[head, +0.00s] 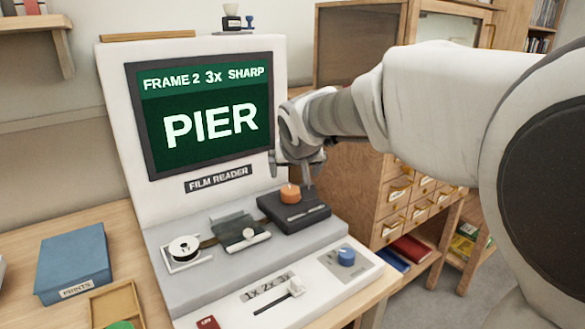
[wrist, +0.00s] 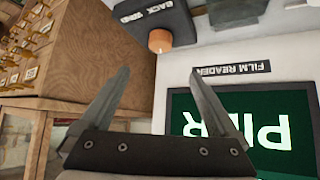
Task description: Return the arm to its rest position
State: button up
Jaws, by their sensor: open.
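My arm reaches in from the right of the head view, bent in front of a film reader (head: 115,110). My gripper (head: 298,177) is open and empty, above and behind the orange knob (head: 290,193) on the reader's dark block; I see a gap between them. In the wrist view my gripper (wrist: 165,90) shows two spread fingers with nothing between them. The orange knob (wrist: 160,40) appears upside down beyond the fingers. The reader's screen (head: 205,115) reads "FRAME 2 3x SHARP" and "PIER".
A wooden drawer cabinet (head: 345,155) stands right of the reader, close behind my arm. The reader's deck holds a film reel (head: 183,249), a white slider (head: 295,285) and a blue knob (head: 346,256). A blue box (head: 73,262) and a wooden tray (head: 118,305) lie at left.

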jog(key=s+d+f+g, duration=0.15)
jog(key=s+d, duration=0.25)
jog(key=s, duration=0.6)
jog(key=s+d+f+g, duration=0.15)
jog(key=s+d, duration=0.35)
jog(key=s, duration=0.5)
jog(key=s+d+f, duration=0.2)
jog(key=s+d, duration=0.2)
jog(key=s, duration=0.7)
notch_tip(320, 180, up, 20)
jog(key=p, duration=2)
jog(key=shift+w+f+m+h, duration=0.2)
jog(key=shift+m+h, duration=0.1)
jog(key=shift+m, duration=0.1)
jog(key=shift+a, duration=0.1)
